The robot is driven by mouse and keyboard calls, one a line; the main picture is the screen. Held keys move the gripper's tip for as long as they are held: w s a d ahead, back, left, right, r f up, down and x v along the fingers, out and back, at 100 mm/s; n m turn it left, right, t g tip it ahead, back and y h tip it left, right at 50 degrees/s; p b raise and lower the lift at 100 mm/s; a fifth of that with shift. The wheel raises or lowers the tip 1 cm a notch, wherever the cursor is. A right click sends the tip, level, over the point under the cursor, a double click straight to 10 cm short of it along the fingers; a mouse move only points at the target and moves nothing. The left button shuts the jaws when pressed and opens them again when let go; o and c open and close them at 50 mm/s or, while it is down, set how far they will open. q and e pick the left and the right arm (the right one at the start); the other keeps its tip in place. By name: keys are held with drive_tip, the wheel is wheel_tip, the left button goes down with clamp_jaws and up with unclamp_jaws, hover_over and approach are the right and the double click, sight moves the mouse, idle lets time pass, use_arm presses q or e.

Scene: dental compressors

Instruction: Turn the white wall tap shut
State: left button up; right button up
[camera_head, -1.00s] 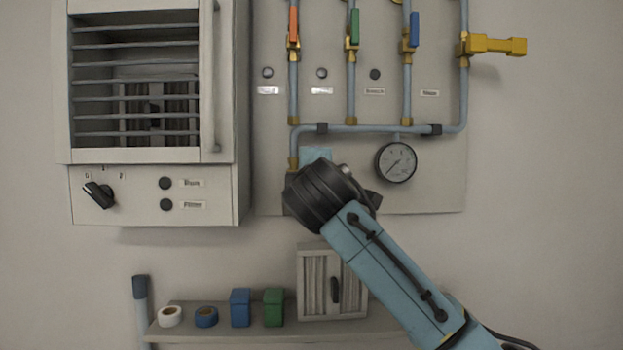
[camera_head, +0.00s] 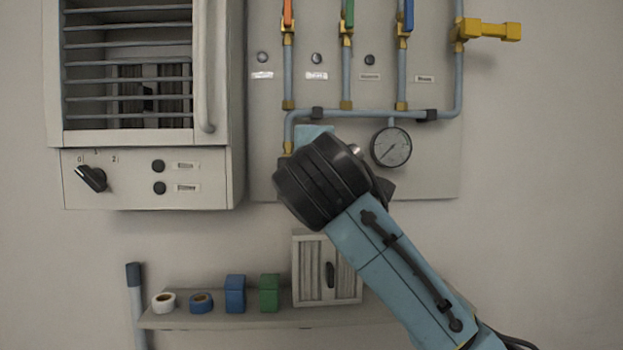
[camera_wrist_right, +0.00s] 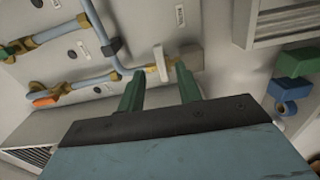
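The white tap handle (camera_wrist_right: 160,64) shows in the right wrist view, on a pipe with a brass fitting (camera_wrist_right: 149,69). It stands out across the pipe line there. My right gripper (camera_wrist_right: 160,72) is open, with one green finger on each side of the handle. Gaps show between fingers and handle; I cannot tell whether either touches. In the head view my right wrist covers the white tap and the gripper's fingers; only the brass pipe end (camera_head: 288,147) above them shows. My left gripper is not in view.
Orange (camera_head: 287,12), green (camera_head: 348,14), blue (camera_head: 408,14) and yellow (camera_head: 487,30) handles sit higher on the pipework. A gauge (camera_head: 391,147) is right of my wrist. A grey heater box (camera_head: 150,180) stands left. A shelf (camera_head: 215,321) with small items and a cabinet (camera_head: 327,268) lies below.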

drive_tip(key=s+b, duration=0.1)
drive_tip(key=s, duration=0.5)
